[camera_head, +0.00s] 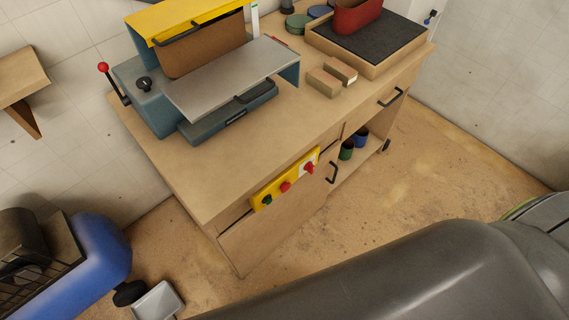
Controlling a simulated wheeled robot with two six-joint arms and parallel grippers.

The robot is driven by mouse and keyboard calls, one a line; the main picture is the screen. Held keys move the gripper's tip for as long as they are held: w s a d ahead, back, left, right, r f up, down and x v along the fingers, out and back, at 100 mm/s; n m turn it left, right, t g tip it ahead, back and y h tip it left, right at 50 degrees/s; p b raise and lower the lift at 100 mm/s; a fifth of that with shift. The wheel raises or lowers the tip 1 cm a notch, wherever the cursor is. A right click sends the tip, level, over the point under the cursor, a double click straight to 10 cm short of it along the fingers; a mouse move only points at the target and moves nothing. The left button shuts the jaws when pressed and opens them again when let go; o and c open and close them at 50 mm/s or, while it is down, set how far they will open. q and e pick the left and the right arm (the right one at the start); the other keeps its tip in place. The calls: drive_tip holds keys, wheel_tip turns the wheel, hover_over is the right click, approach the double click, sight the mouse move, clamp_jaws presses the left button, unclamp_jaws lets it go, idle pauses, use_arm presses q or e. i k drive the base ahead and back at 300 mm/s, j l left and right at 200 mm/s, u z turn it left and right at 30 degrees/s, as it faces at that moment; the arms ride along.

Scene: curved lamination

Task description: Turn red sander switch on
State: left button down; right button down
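A sander (215,85) with a blue-grey body, a yellow top cover, a brown belt and a grey table stands on the wooden workbench. On the bench's front edge is a yellow switch panel (275,188). It carries a green knob (267,200) at its left, a red knob (286,187) in its middle and a red switch (309,167) on a white plate at its right. The switch's on or off position is too small to tell. Neither of my grippers is in view.
A red-tipped lever (103,67) sticks up beside the sander. Wood blocks (323,83) and a black-topped wooden box (368,45) are on the workbench (165,165). A blue tank (100,255) stands at lower left. A large dark grey shape fills the lower right. Floor before the bench is clear.

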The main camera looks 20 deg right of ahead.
sight(309, 167)
drive_tip(key=z, duration=0.9)
drive_tip(key=l+u, duration=0.1)
drive_tip(key=l, duration=0.35)
